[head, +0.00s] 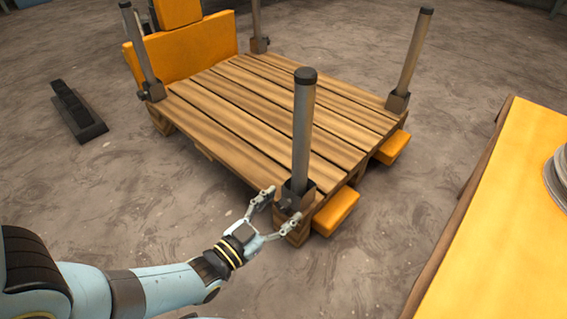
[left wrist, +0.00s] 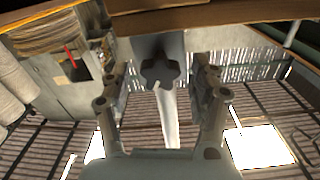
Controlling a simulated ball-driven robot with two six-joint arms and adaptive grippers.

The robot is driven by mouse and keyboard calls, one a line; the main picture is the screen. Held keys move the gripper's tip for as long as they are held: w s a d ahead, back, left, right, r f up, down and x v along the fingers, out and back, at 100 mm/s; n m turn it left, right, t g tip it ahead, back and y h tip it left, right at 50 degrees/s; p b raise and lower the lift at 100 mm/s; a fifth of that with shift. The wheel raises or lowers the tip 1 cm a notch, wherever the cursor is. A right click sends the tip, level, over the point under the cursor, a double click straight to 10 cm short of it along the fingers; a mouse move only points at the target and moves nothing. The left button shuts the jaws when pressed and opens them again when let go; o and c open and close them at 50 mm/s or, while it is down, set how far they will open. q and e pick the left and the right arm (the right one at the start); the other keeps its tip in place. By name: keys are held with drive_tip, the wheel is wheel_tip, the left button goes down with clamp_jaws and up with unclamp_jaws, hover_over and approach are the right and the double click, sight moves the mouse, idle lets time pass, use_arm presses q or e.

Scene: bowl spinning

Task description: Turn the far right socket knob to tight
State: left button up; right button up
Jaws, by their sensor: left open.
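The wooden pallet (head: 262,110) has a grey post in a dark socket at each corner. My left gripper (head: 282,205) is open at the nearest corner's socket (head: 298,192), which holds an upright post (head: 303,130). In the left wrist view a dark star-shaped knob (left wrist: 160,71) with a small pale mark sits between the two open fingers, with gaps at both sides. The fingers do not grip it. The right corner's socket (head: 397,101) stands farther away, with no gripper near it; its knob cannot be made out. My right gripper is not in view.
Orange blocks (head: 336,211) stick out under the pallet's right side. An orange-topped table (head: 510,220) stands at the right. An orange backrest (head: 185,50) rises at the pallet's back left. A dark object (head: 77,110) lies on the floor. The floor between pallet and table is clear.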

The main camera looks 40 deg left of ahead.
use_arm(q)
drive_tip(key=shift+c, duration=0.2)
drive_tip(key=c, duration=1.1)
drive_tip(key=shift+m, duration=0.3)
drive_tip(key=shift+s+d+f+m, duration=0.1)
drive_tip(key=shift+f+m, duration=0.05)
drive_tip(key=shift+m, duration=3.9)
drive_tip(key=shift+d+f+m, duration=0.1)
drive_tip(key=shift+m, duration=3.95)
